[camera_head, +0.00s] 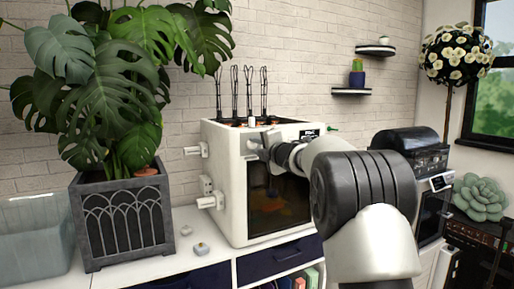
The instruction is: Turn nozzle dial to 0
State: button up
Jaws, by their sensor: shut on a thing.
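A white box-shaped 3D printer (225,165) with a dark front window stands on the white cabinet top, in the middle of the head view. My gripper (257,144) is at the upper left of the printer's front face, above the window. It is shut on a small part there, which I take to be the nozzle dial. The dial is mostly hidden by the gripper, so its pointer and numbers cannot be read. My arm comes in from the lower right and covers the right part of the printer's front. A small dark display (309,134) shows at the upper right of that face.
White fittings (206,202) stick out from the printer's left side. A leafy plant in a grey planter (126,222) stands to the left, beside a clear bin (35,240). Two small pale objects (201,248) lie on the cabinet top between planter and printer.

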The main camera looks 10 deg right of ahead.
jog(key=o, duration=1)
jog(key=shift+o, duration=0.2)
jog(key=v, duration=1.7)
jog(key=shift+s, duration=0.2)
jog(key=shift+d, duration=0.1)
